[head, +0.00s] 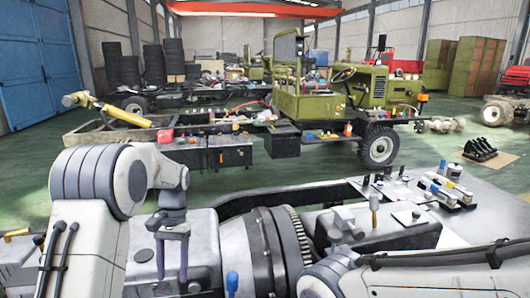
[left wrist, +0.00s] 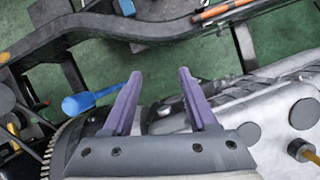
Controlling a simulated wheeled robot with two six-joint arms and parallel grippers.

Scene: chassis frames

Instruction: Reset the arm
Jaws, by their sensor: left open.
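My left arm (head: 110,180) comes in from the left, bent at a large grey-white joint. My left gripper (head: 172,277) hangs with its fingers pointing down over the grey chassis machinery. In the left wrist view its two purple fingers (left wrist: 160,73) stand apart with nothing between them. A blue-handled tool (left wrist: 82,104) lies beside the left finger in that view. It seems to be the blue handle (head: 232,283) in the head view. My right arm shows only partly at the lower right, and its gripper is out of view.
The chassis frame (head: 290,195) with a ribbed gearbox housing fills the foreground. Several small tools and bottles (head: 450,190) lie on its right part. Behind are a green truck (head: 372,90), stacked tyres (head: 122,68) and open green floor (head: 320,165).

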